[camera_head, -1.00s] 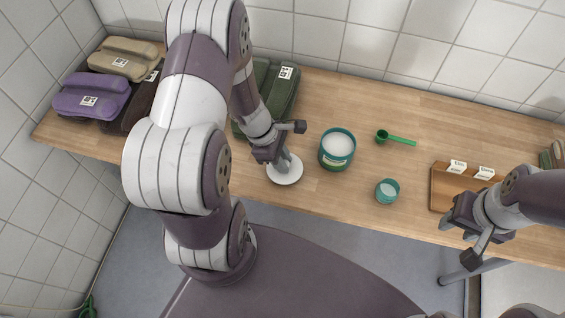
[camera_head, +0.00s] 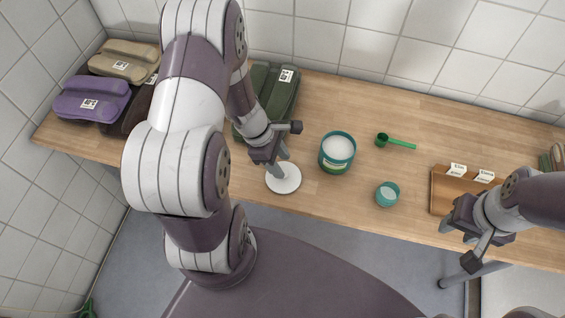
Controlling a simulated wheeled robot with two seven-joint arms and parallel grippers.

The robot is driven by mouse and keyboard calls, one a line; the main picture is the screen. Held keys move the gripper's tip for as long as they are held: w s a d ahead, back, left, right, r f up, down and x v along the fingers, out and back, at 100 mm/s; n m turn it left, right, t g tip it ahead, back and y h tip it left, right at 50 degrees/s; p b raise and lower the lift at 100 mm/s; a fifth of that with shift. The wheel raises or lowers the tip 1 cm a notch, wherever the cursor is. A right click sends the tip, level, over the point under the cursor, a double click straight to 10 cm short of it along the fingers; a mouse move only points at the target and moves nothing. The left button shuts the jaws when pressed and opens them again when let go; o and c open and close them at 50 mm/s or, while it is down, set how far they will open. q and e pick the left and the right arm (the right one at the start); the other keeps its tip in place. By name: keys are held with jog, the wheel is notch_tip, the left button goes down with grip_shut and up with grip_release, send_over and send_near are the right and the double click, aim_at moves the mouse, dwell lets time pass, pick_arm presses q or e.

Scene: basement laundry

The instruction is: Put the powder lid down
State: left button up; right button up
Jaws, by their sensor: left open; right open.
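The powder lid (camera_head: 285,184) is a white disc lying on the wooden worktop, left of the powder tub. My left gripper (camera_head: 282,150) is open just above and behind the lid; one finger overlaps the lid in the picture, and I cannot tell whether it touches. The powder tub (camera_head: 337,168) is teal, open on top and full of white powder. My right gripper (camera_head: 469,235) is open and empty at the front edge of the worktop on the right.
A green scoop (camera_head: 396,142) and a small teal cup (camera_head: 387,194) stand right of the tub. A wooden card holder (camera_head: 442,188) is further right. Purple (camera_head: 90,98), beige (camera_head: 124,60) and green (camera_head: 268,92) cases lie at left. The middle back is clear.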

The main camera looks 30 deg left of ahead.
pick_arm(q)
jog(key=w+p+v, duration=0.1)
jog(key=p+v, duration=0.1)
jog(key=v, duration=0.7)
notch_tip(320, 180, up, 11)
jog(key=m+y+p, duration=0.2)
jog(key=m+y, duration=0.2)
jog(key=m, duration=1.7)
send_over(285, 190)
jog(key=shift+f, duration=0.1)
